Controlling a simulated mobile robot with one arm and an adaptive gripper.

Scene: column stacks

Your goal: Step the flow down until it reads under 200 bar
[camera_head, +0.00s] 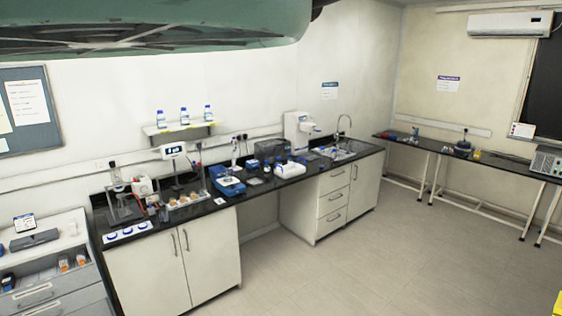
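On the left of the black-topped bench, a small screen (173,149) stands on a post; its reading is too small to make out. A white panel with several round blue parts (127,232) lies at the bench's front left corner; I cannot tell if these are the flow controls. A small tablet-like display (24,222) stands on the grey unit at the far left, also unreadable. No flow or pressure figure can be read. My gripper is not in view.
The black-topped bench (262,187) runs along the wall, crowded with small instruments, with a sink and tap (343,128) at its far end. A shelf (180,128) holds several bottles. The floor (350,255) in front is clear. Another long table (499,164) stands at right.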

